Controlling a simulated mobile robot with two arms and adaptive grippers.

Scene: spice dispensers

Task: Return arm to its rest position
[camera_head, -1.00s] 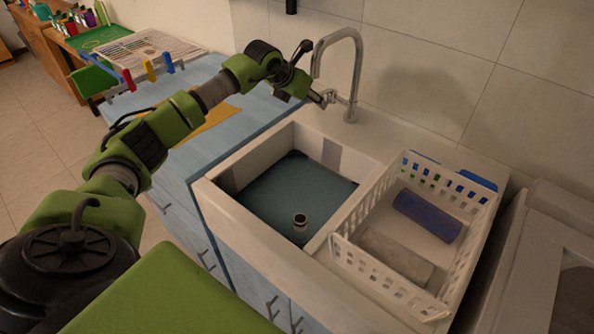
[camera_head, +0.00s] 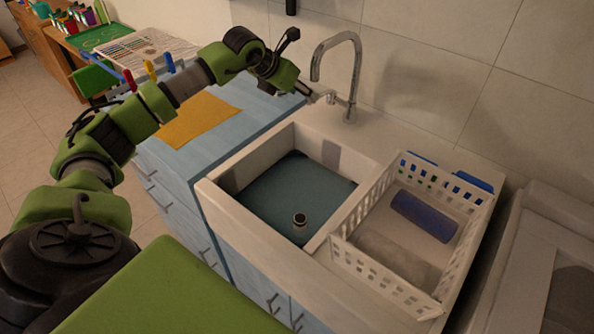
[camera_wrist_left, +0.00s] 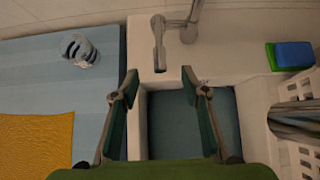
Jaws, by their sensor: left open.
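My left arm reaches in from the left over the blue counter in the head view. Its gripper (camera_head: 306,93) is by the tap (camera_head: 355,75), at the back left corner of the sink (camera_head: 290,190). In the left wrist view the two fingers (camera_wrist_left: 159,72) are spread wide with nothing between them. The tap (camera_wrist_left: 159,45) shows ahead of them, and the sink basin (camera_wrist_left: 175,125) lies below. Whether a finger touches the tap's handle I cannot tell; the head view shows them close together. My right gripper is not in view.
A white basket (camera_head: 385,272) with rolled cloths stands right of the basin. A yellow cloth (camera_head: 198,122) lies on the blue counter (camera_head: 240,140). A glass-like item (camera_wrist_left: 78,48) stands at the counter's back. A rack (camera_head: 140,50) is at the far left.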

